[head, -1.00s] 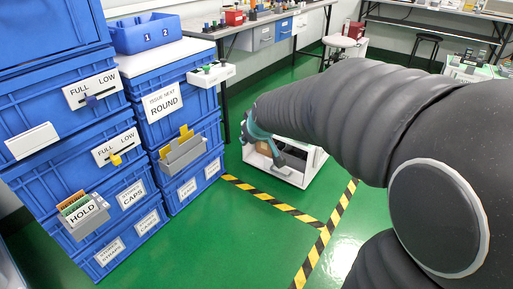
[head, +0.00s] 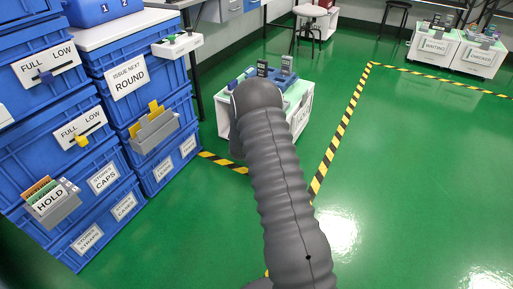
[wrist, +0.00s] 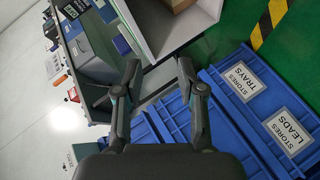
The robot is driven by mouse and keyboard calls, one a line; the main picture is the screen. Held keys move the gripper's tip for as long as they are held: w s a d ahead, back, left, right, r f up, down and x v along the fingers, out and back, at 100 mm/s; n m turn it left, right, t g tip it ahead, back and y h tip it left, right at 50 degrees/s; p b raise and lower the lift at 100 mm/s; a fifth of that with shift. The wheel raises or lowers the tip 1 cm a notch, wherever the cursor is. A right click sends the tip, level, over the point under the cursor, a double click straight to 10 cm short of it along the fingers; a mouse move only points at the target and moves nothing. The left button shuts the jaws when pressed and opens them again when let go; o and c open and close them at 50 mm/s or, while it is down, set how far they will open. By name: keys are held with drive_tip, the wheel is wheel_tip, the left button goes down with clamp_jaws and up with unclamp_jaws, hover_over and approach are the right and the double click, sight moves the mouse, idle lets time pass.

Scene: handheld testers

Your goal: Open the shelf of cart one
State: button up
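A low white cart (head: 300,112) stands on the green floor behind my arm, with several handheld testers (head: 262,68) on its top. The label on its side is too small to read, so I cannot confirm it is cart one. My arm hides much of its front and my gripper in the head view. In the wrist view a white open-fronted body (wrist: 203,22) with a brown box inside, apparently this cart, lies beyond my fingers. My gripper (wrist: 158,64) is open, with nothing seen between its fingers. Whether it touches the cart cannot be told.
Stacked blue crates (head: 118,75) with labels and small holders stand at left; crates labelled "STORES" (wrist: 245,80) are close at right in the wrist view. Two white carts, "WAITING" (head: 433,47) and "CHECKED" (head: 482,57), stand far right. Green floor at right is clear.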

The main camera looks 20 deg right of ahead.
drive_tip(key=s+d+f+n+h+b, duration=0.1)
drive_tip(key=d+f, duration=0.2)
drive_tip(key=f, duration=0.6)
drive_tip(key=s+d+f+n+h, duration=0.1)
drive_tip(key=s+d+f+h, duration=0.1)
drive_tip(key=f, duration=0.7)
drive_tip(key=shift+t, duration=0.4)
drive_tip(key=b+x, duration=0.3)
drive_tip(key=x, duration=1.1)
drive_tip(key=shift+a+r, duration=0.1)
clamp_jaws()
